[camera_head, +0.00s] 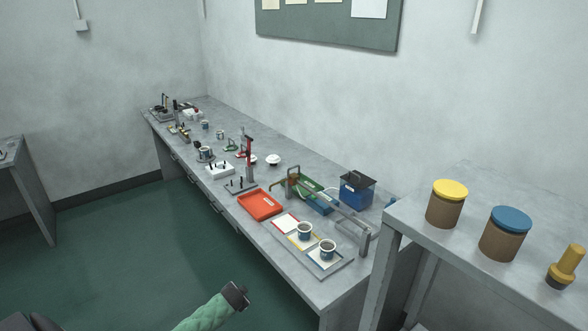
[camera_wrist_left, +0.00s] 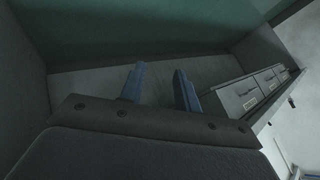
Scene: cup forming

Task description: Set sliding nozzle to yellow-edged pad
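The yellow-edged pad (camera_head: 292,239) lies in a row on the bench in the head view, between a red-edged pad and a blue-edged pad. A white-rimmed cup (camera_head: 304,230) with dark contents stands on it. A grey rail (camera_head: 343,211) runs on supports behind the pads. The sliding nozzle is too small to tell apart from the rail assembly. My left gripper (camera_wrist_left: 159,88) shows in the left wrist view, its two blue fingers apart and nothing between them. It is away from the pads. My right gripper is not seen.
The red-edged pad (camera_head: 285,223) is bare; the blue-edged pad (camera_head: 314,261) bears another cup (camera_head: 327,249). A red tray (camera_head: 259,204) and a blue box (camera_head: 356,189) stand nearby. A higher table (camera_head: 470,252) with lidded jars is at right. Green floor (camera_head: 120,260) is free before the bench.

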